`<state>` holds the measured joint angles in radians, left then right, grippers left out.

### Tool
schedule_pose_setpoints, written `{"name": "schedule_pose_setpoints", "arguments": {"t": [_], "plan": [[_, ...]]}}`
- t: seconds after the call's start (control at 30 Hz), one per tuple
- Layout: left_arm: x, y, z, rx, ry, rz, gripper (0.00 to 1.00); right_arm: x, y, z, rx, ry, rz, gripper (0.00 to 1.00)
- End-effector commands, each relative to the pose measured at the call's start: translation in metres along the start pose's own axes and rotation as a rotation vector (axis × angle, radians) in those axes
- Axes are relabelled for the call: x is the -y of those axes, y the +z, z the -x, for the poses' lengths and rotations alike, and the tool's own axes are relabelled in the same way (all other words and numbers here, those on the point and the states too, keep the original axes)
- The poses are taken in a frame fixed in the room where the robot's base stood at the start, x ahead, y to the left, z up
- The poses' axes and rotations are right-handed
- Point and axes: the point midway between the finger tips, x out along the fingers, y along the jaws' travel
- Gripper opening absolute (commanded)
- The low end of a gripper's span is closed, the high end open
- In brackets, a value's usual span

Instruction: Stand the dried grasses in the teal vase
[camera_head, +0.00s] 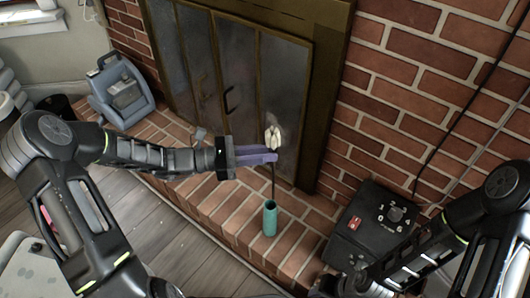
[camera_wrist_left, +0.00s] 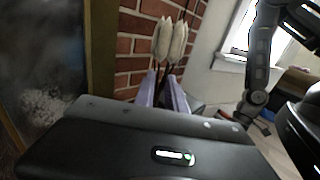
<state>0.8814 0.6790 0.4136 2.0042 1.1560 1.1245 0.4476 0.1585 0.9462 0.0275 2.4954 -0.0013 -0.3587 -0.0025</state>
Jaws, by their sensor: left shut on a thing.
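The dried grasses have pale fluffy heads (camera_head: 273,137) and thin dark stems, and they stand about upright. My left gripper (camera_head: 268,157) has purple fingers shut on the stems just below the heads. The heads (camera_wrist_left: 170,42) also show above the purple fingers (camera_wrist_left: 165,93) in the left wrist view. The teal vase (camera_head: 270,219) stands upright on the brick hearth, below the gripper. The stems reach down to the vase's mouth in the head view; I cannot tell whether their ends are inside it. My right gripper (camera_head: 318,293) is mostly cut off at the bottom edge.
A black box with knobs and a red button (camera_head: 373,222) stands right of the vase. The dark fireplace doors (camera_head: 235,75) are close behind the grasses. A blue-grey container (camera_head: 122,92) sits at the hearth's left end. Bare brick (camera_head: 225,205) lies left of the vase.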

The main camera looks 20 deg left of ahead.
Motion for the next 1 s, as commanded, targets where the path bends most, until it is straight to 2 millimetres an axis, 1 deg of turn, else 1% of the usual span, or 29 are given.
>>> {"name": "schedule_pose_setpoints", "arguments": {"t": [0.03,0.27,0.37,1.0], "plan": [[0.000,-0.009,0.000,0.000,0.000,0.000,0.00,-0.003,0.000,-0.009,0.000,0.000,0.000,0.20],[0.000,-0.028,0.000,0.000,0.000,0.000,0.00,-0.011,0.000,-0.027,0.000,0.000,-0.002,0.20],[0.000,-0.035,-0.001,0.001,0.000,0.001,0.00,-0.011,0.000,-0.029,0.000,0.000,-0.003,0.20],[0.000,-0.090,-0.002,0.000,-0.001,0.000,0.00,-0.023,-0.001,-0.058,-0.004,0.002,-0.007,0.20]]}}
